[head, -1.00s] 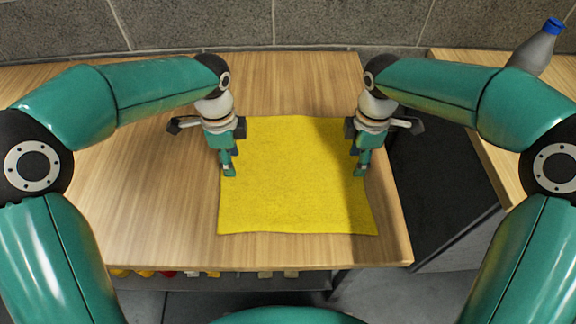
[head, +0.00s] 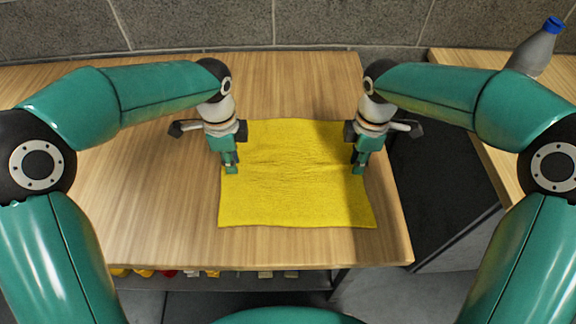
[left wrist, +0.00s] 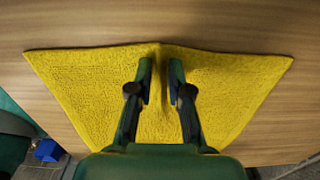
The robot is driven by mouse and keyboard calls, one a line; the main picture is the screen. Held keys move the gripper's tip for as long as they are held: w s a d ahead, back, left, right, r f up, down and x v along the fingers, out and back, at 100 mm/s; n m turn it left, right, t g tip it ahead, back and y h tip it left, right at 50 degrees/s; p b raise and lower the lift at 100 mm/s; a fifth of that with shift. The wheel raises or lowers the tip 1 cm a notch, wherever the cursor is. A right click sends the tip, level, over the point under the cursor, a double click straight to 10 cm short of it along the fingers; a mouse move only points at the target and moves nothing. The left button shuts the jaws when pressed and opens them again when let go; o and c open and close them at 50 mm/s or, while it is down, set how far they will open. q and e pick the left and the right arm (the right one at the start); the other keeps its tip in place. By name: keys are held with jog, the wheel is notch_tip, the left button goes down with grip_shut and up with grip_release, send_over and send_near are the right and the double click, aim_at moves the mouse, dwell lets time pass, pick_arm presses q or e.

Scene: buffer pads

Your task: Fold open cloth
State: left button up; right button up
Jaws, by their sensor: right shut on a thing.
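The yellow cloth (head: 295,200) lies spread open on the wooden table, with wrinkles running across its middle. My left gripper (head: 231,170) points down at the cloth's left edge. In the left wrist view its fingers (left wrist: 160,68) stand a little apart, with a raised ridge of the cloth (left wrist: 220,85) between them; whether they clamp it is unclear. My right gripper (head: 358,170) points down at the cloth's right edge and is shut on it. The cloth under both grippers is partly hidden.
The wooden table (head: 130,200) is clear to the left and in front of the cloth. A second wooden surface (head: 505,150) stands at the right beyond a dark gap, with a blue-capped bottle (head: 536,52). Several small coloured items lie below the table's front edge.

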pick_arm(q)
jog(key=shift+f, duration=0.15)
grip_shut()
pick_arm(e)
jog(key=shift+f, duration=0.15)
grip_shut()
pick_arm(q)
jog(key=shift+s, duration=0.1)
